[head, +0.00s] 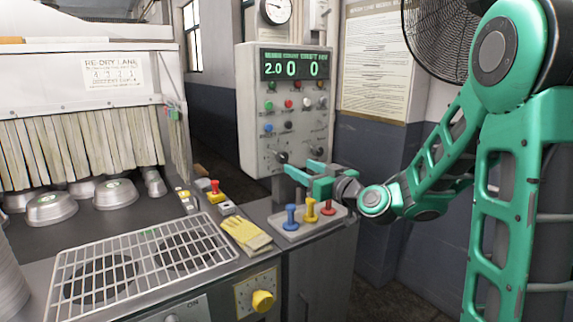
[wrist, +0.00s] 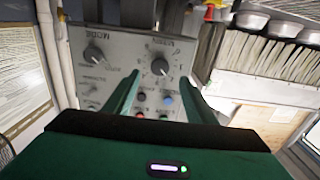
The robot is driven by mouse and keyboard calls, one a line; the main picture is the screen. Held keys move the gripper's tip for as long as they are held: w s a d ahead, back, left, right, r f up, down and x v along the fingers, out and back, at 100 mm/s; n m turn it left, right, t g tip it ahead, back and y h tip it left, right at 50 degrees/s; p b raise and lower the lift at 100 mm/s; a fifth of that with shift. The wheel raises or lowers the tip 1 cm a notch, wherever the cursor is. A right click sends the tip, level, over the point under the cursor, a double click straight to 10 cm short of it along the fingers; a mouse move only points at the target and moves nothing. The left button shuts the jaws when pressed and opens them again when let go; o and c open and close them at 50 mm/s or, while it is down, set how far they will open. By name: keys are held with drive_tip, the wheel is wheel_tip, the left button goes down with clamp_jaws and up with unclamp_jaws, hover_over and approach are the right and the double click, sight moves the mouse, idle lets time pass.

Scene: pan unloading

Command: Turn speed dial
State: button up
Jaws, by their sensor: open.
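The grey control panel (head: 288,112) stands upright with two dark dials along its lower part, the left dial (head: 281,157) and the right dial (head: 316,151). My gripper (head: 296,171) is open and empty at the panel's lower edge, near the left dial. In the wrist view, the panel appears turned over. A dial with number marks around it (wrist: 160,67) lies between and just beyond my fingertips (wrist: 160,78), and I cannot tell if they touch it. The other dial (wrist: 95,53) is left of the fingers. The dial labels are too blurred to read surely.
Below my gripper, a grey tray (head: 290,238) holds blue, yellow and red pegs. Yellow gloves (head: 246,235) and a wire rack (head: 140,262) lie to the left. A yellow knob (head: 262,301) is on the cabinet front. Metal pans (head: 52,208) sit by the curtain.

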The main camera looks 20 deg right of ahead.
sight(284, 159)
drive_tip(key=x, duration=0.7)
drive_tip(key=shift+w+a, duration=0.1)
drive_tip(key=shift+w, duration=0.25)
drive_tip(key=c, duration=1)
